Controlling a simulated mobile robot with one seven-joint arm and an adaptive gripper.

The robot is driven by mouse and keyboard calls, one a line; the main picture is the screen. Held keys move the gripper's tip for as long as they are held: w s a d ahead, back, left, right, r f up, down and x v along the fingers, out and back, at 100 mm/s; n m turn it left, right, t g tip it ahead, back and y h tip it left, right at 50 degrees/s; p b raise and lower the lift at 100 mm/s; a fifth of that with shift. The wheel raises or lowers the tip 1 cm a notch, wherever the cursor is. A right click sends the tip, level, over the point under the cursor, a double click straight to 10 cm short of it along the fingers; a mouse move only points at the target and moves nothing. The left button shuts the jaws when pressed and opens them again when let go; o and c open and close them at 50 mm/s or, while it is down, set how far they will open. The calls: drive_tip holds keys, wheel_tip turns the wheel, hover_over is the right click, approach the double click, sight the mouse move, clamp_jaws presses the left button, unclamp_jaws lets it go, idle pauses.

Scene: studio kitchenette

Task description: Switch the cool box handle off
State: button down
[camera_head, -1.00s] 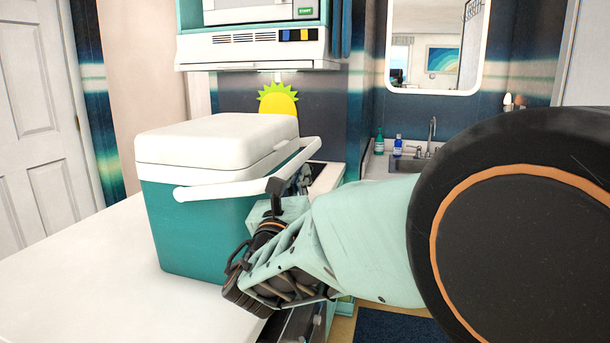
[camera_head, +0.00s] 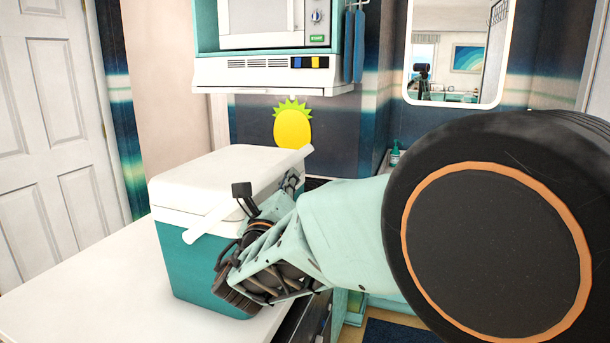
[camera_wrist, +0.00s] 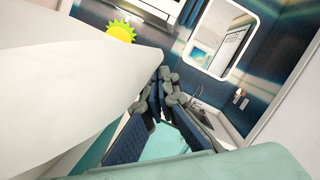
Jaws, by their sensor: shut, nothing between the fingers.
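The cool box (camera_head: 195,265) has a teal body and a white lid (camera_head: 205,180). It stands on the white counter in the head view. Its white handle (camera_head: 208,225) slants along the near right side of the lid, up to the right. My wrist hides part of it. My gripper (camera_head: 291,182) is shut and empty beside the right side of the box, close to the handle's far end. Whether it touches the handle cannot be told. In the wrist view the closed fingers (camera_wrist: 160,78) lie just right of a large white surface of the box.
The white counter (camera_head: 80,300) is bare at the front left. A microwave (camera_head: 270,25) and a white hood (camera_head: 265,73) hang above, behind the box. A yellow pineapple decoration (camera_head: 293,130) is on the back wall. The sink (camera_wrist: 205,117) is to the right.

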sight(279, 164)
drive_tip(key=r+p, duration=0.1)
drive_tip(key=a+r+n+p, duration=0.1)
drive_tip(key=r+n+p, duration=0.1)
drive_tip(key=shift+w+a+y+p, duration=0.2)
drive_tip(key=shift+a+y+p, duration=0.1)
drive_tip(key=shift+y, duration=0.1)
drive_tip(key=shift+w+a+r+n+g+p, duration=0.15)
drive_tip(key=shift+a+r+n+g+p, duration=0.2)
drive_tip(key=shift+n+p, duration=0.85)
drive_tip(key=shift+w+a+r+n+y+p, duration=0.1)
drive_tip(key=shift+a+r+n+y+p, duration=0.05)
drive_tip(key=shift+a+n+y+p, duration=0.35)
drive_tip(key=shift+d, duration=0.15)
